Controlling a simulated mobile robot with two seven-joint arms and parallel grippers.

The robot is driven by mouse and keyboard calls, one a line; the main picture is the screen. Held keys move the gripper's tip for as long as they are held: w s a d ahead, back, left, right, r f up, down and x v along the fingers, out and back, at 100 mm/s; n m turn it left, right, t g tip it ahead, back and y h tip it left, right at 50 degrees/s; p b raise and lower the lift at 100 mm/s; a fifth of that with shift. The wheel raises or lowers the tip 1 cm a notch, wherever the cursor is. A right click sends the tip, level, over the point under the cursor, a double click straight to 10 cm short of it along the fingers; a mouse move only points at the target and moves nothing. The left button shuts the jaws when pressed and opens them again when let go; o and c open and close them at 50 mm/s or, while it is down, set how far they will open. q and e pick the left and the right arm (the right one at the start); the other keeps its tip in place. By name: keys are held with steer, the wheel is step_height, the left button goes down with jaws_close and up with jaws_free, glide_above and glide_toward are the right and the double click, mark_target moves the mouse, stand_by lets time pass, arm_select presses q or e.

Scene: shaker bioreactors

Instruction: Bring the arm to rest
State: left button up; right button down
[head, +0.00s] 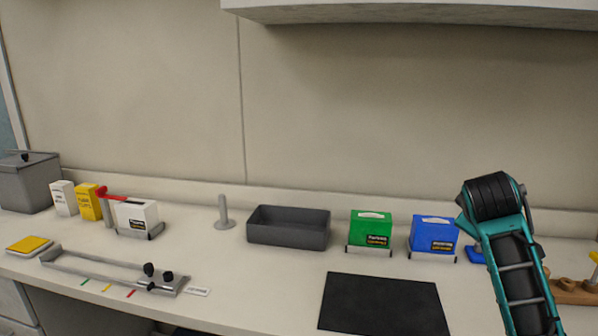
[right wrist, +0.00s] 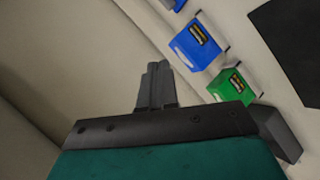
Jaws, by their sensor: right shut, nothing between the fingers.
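My right arm (head: 508,258), teal and black, rises from the bottom right of the head view, in front of the right end of the bench. Its gripper cannot be made out there. In the right wrist view my right gripper (right wrist: 157,68) shows its dark fingers closed together with nothing held. The fingers are seen against the pale wall, apart from the boxes. My left gripper is in neither view.
The bench holds a blue box (head: 434,234), a green box (head: 370,229), a grey bin (head: 288,238) and a black mat (head: 383,306). A metal frame (head: 110,266) and a white box (head: 137,217) stand left. A wooden block (head: 572,294) is right of my arm. A shelf (head: 420,13) overhangs above.

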steer(key=s+a+f+m+g+y, duration=0.15)
steer(key=s+a+f, duration=0.25)
steer(key=s+f, duration=0.4)
steer(key=s+a+f+g+y, duration=0.15)
steer(key=s+a+f, duration=0.35)
steer(key=f, duration=0.6)
steer(key=s+a+f+m+g+y, duration=0.1)
steer(key=s+a+f, duration=0.1)
steer(key=s, duration=0.6)
steer(key=s+a+f+m+g+y, duration=0.1)
steer(key=s+a+f+y, duration=0.15)
steer(key=s, duration=0.45)
steer(key=s+a+f+m+g+y, duration=0.1)
steer(key=s+f, duration=0.1)
steer(key=s, duration=0.6)
steer(key=w+a+f+t+y, duration=0.1)
steer(key=w+a+f+t, duration=0.2)
steer(key=w+f+t, duration=0.4)
steer(key=shift+w+f+n, duration=0.45)
steer(key=shift+w+f, duration=0.3)
steer(key=shift+f, duration=0.45)
